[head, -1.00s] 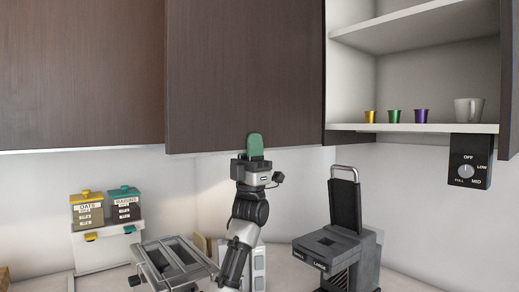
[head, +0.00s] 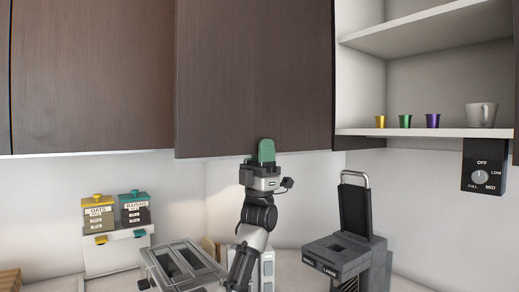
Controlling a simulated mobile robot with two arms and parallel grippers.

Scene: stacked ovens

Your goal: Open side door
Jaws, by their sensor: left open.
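A dark brown wood cabinet door (head: 255,75) fills the upper middle of the head view. It looks flat, with no handle visible, and its lower left corner sits slightly below the neighbouring panel's edge. Another dark wood panel (head: 90,75) is to its left. My left gripper (head: 266,158) points up at the door's lower edge, and its green finger pad overlaps the edge in the picture. It is open and nothing shows in it. I cannot tell whether it touches the door. The second finger is mostly hidden. My right gripper is not in view.
An open white shelf (head: 430,133) at right holds yellow, green and purple cups and a mug (head: 481,115). A black dial box (head: 483,166) hangs below. Labelled canisters (head: 99,214), a metal toaster-like appliance (head: 183,266) and a dark coffee machine (head: 347,252) stand below.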

